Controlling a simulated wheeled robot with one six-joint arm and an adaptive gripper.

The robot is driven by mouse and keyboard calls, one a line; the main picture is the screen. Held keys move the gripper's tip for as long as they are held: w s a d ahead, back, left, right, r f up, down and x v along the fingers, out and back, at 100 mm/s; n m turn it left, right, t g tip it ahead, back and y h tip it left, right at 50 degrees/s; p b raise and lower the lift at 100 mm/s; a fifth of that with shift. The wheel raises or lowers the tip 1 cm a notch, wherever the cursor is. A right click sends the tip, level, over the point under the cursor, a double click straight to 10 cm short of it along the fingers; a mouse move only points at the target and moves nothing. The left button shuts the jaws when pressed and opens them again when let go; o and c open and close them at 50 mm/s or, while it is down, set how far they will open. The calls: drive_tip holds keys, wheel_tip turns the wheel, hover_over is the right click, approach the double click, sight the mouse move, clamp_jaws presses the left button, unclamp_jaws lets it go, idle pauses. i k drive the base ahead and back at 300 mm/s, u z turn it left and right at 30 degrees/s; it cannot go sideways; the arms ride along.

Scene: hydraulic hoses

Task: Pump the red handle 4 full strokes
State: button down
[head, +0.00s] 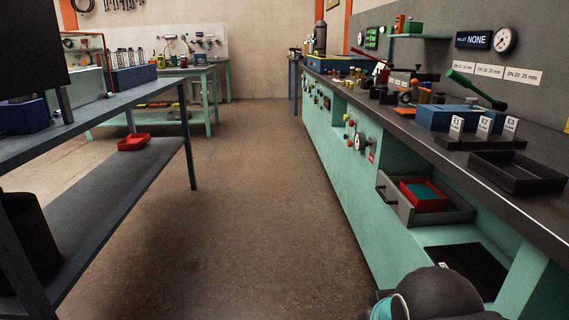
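A lever with a green grip (461,77) slants up to the left above the bench on the right, beside a blue box (447,117). Farther back on the same bench, a small red bar (358,51) slants near some dark equipment. It is too small to tell whether it is the red pump handle. No other clear red handle shows. My gripper is not in view; only a dark rounded part of my own arm shows at the bottom right, well apart from both levers.
The long teal bench has a dark top (400,108), an open drawer (425,207) with a red tray, and a black tray (516,172). Label stands (483,127) sit near its front edge. A metal shelf table (100,115) stands left. The floor (235,200) between is clear.

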sight(354, 50)
drive_tip(key=i, duration=4.5)
drive_tip(key=z, duration=0.15)
